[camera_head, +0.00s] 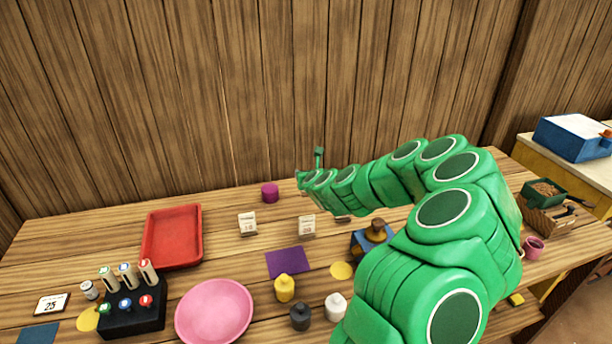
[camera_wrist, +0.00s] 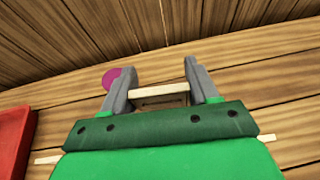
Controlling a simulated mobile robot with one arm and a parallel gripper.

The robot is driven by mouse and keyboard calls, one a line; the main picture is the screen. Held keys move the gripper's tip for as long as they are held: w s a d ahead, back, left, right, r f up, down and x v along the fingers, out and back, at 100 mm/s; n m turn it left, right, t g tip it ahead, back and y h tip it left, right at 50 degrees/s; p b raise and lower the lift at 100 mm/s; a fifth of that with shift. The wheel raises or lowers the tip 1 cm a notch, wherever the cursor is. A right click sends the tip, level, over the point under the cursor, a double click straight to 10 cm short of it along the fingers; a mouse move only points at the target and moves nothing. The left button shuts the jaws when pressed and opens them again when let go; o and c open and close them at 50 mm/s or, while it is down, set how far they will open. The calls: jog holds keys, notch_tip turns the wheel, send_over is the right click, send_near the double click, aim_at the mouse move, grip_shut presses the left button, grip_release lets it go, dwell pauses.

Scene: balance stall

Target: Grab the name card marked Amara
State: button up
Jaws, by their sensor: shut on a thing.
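My gripper (camera_wrist: 160,88) is shut on a thin pale thing (camera_wrist: 158,91), which shows as a narrow cream edge across the gap between the grey fingers. Its face is turned away, so I cannot read any marking or confirm that it is the Amara card. In the head view my gripper (camera_head: 311,174) is over the back of the table, near the plank wall, and the held thing cannot be made out. Two small white standing cards, one left (camera_head: 247,224) and one right (camera_head: 307,226), are on the table in front of the gripper. Their print is too small to read.
A magenta cylinder (camera_head: 270,192) stands left of my gripper. A red tray (camera_head: 173,236), pink plate (camera_head: 214,311), purple mat (camera_head: 288,262) and several small weights are farther forward. A blue box with a brown top (camera_head: 373,236) stands beside my arm. The plank wall is close behind.

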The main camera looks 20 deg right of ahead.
jog(key=v, duration=0.7)
jog(key=shift+a, duration=0.15)
